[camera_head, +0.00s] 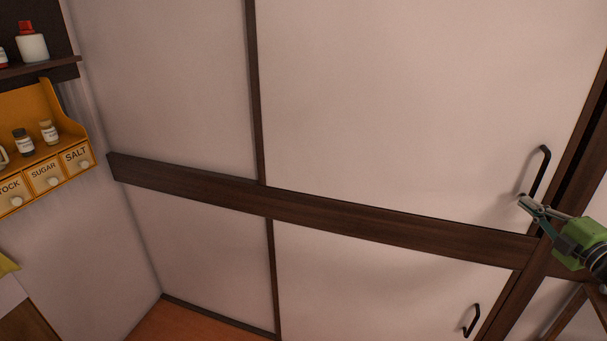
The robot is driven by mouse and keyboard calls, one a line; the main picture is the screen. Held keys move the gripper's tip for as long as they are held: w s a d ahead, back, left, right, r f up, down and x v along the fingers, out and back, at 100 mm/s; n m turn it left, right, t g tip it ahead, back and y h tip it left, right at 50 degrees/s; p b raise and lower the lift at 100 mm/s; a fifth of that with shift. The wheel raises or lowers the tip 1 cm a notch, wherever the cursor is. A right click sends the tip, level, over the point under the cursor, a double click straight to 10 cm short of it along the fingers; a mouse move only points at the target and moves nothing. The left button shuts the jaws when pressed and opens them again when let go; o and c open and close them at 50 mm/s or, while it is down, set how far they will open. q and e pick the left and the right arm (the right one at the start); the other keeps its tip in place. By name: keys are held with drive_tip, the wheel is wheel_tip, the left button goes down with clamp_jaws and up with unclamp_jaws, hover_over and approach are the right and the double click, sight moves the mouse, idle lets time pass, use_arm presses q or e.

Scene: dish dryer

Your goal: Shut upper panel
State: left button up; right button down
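The upper panel (420,90) is a large white door in a dark wooden frame. A black bar handle (542,172) is on it near its right edge. A dark strip (588,148) shows along the panel's right side; I cannot tell how far the panel stands open. My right gripper (527,203), with a green body, comes in from the right. Its fingertips are just below and left of the handle's lower end. I cannot tell whether they touch the panel or the handle, or how far apart they are. My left gripper is not in view.
A dark wooden rail (360,220) separates the upper panel from a lower white panel (370,285), which has its own black handle (472,320). A yellow spice rack (45,150) with jars hangs on the left wall, under a dark shelf (40,68).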

drive_tip(key=shift+s+d, duration=0.25)
drive_tip(key=shift+d, duration=0.75)
drive_tip(key=shift+r, duration=0.1)
drive_tip(key=shift+d, duration=0.1)
